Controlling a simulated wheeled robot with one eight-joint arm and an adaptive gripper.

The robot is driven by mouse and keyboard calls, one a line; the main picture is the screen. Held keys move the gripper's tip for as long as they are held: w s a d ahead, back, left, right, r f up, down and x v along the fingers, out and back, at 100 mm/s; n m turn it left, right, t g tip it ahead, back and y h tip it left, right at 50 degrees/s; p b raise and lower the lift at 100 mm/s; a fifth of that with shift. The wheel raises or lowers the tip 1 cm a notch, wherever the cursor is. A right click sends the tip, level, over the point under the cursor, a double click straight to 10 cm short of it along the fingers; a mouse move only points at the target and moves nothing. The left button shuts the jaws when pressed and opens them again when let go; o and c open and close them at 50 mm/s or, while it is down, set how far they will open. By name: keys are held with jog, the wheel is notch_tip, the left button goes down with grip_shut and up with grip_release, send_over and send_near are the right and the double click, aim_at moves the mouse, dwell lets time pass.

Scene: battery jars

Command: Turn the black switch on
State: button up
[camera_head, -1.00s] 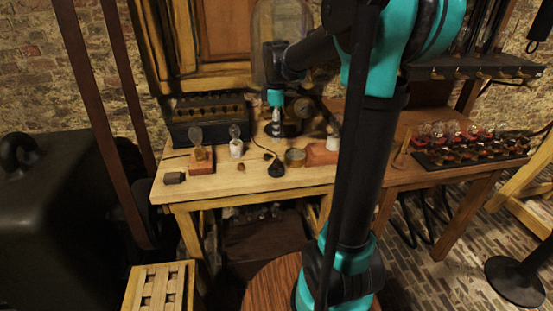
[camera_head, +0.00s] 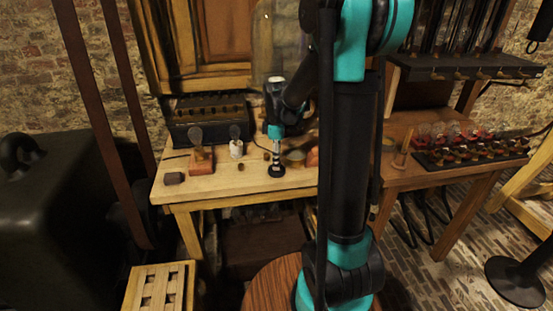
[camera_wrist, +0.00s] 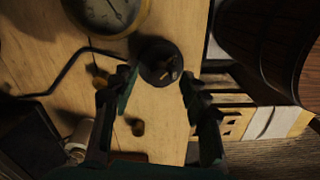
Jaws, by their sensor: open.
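The black switch (camera_wrist: 160,64) is a small round black base with a lever-like piece on top, on the pale wooden table (camera_head: 225,184). In the wrist view it lies just beyond and between my fingertips. My gripper (camera_wrist: 159,84) is open, with one finger to each side of the switch and nothing held. In the head view my gripper (camera_head: 277,158) points down over the switch near the table's front edge and largely covers it. Whether the fingers touch the switch cannot be told.
A dark wire (camera_wrist: 68,68) curves over the table beside a round dial gauge (camera_wrist: 108,14). Bulbs on holders (camera_head: 202,158) (camera_head: 236,148) and a dark block (camera_head: 174,178) stand to the left. A slotted wooden crate (camera_head: 190,282) stands below.

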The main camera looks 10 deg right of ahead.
jog(key=shift+c, duration=0.2)
grip_shut()
jog(key=shift+m, duration=0.3)
jog(key=m, duration=0.3)
jog(key=shift+m, duration=0.4)
jog(key=m, duration=0.9)
jog(key=shift+m, duration=2.2)
